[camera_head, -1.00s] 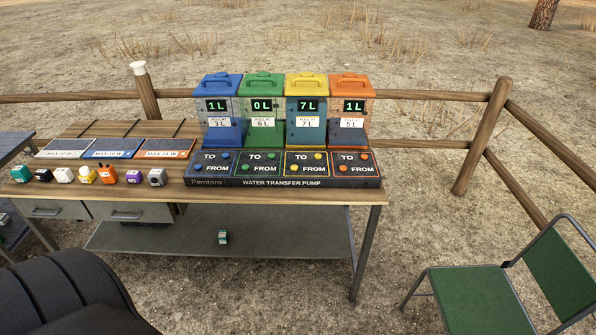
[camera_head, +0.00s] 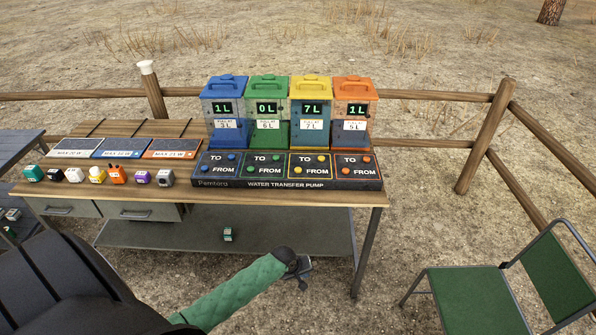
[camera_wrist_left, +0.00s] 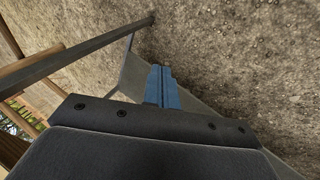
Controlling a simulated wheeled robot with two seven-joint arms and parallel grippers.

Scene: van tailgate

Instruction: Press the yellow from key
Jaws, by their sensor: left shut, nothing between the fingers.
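The yellow FROM key (camera_head: 303,170) is a small round button on the black water transfer pump panel (camera_head: 288,184), left of the word FROM. The yellow TO key (camera_head: 321,158) is above and right of it. Behind stands the yellow tank (camera_head: 311,88), whose display reads 7 L. My left gripper (camera_head: 303,277) is shut and empty in front of the table edge, below the panel and clear of the keys. Its blue fingertips (camera_wrist_left: 161,78) show closed together in the left wrist view, over the ground. My right gripper is not in view.
Blue (camera_head: 221,88), green (camera_head: 268,88) and orange (camera_head: 354,88) tanks flank the yellow one. Several small coloured blocks line the table's left front. A table leg (camera_head: 367,250) and a green chair (camera_head: 480,297) are at the right. A lower shelf (camera_head: 170,235) lies under the table.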

